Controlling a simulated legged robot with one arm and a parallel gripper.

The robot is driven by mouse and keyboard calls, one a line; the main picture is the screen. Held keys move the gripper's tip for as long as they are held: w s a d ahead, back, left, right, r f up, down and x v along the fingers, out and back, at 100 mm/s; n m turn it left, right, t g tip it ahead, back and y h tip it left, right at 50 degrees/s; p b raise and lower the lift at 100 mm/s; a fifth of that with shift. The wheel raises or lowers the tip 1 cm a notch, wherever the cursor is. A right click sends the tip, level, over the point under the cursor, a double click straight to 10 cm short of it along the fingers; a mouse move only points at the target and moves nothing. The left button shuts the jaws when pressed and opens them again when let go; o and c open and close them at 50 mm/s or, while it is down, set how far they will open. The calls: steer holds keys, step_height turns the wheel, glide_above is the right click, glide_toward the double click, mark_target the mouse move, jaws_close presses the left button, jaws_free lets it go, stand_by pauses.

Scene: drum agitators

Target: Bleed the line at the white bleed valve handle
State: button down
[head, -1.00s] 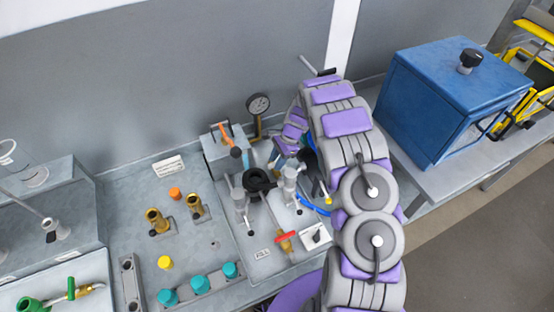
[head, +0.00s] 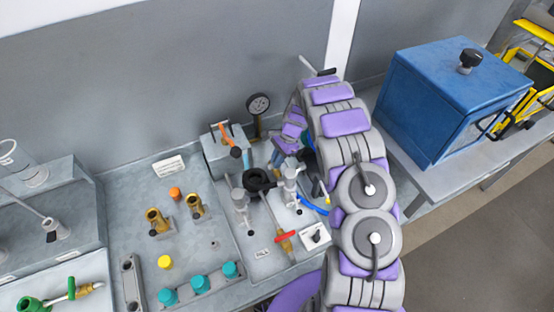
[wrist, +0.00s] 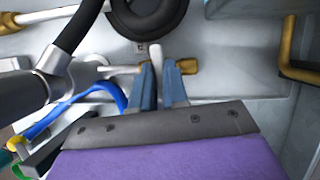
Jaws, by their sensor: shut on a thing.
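The white bleed valve handle (wrist: 158,60) stands up between the two blue-grey fingers of my gripper (wrist: 160,85) in the wrist view. The fingers are shut on it. A brass fitting (wrist: 186,67) sits just right of the handle, against a pale panel. In the head view my gripper (head: 277,160) is at the back of the valve panel (head: 258,268), right of the grey box with the orange lever. The handle cannot be made out there, and my arm covers part of that area.
A black ring-shaped part (head: 258,180), a pressure gauge (head: 258,104) and a red-handled valve (head: 285,238) are close by. A blue hose (wrist: 105,88) runs left of my gripper in the wrist view. A blue cabinet (head: 450,95) stands right of my arm.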

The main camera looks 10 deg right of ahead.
steer(key=n, duration=0.1)
steer(key=n+g, duration=0.1)
steer(key=n+h, duration=0.1)
steer(key=n, duration=0.1)
steer(key=shift+w+a, duration=0.1)
steer(key=shift+w, duration=0.2)
steer(key=n+g+h, duration=0.1)
steer(key=n, duration=0.3)
steer(key=shift+a+n, duration=0.1)
steer(key=shift+n, duration=0.3)
steer(key=n, duration=0.1)
steer(key=n+g+h, duration=0.1)
steer(key=n, duration=0.1)
steer(key=shift+a+r+n+h, duration=0.1)
steer(key=shift+n+h, duration=0.2)
steer(key=n+h, duration=0.1)
steer(key=n, duration=0.3)
steer(key=shift+a+h, duration=0.1)
steer(key=shift+h, duration=0.2)
steer(key=c, duration=1.1)
jaws_free()
steer(key=shift+c, duration=0.2)
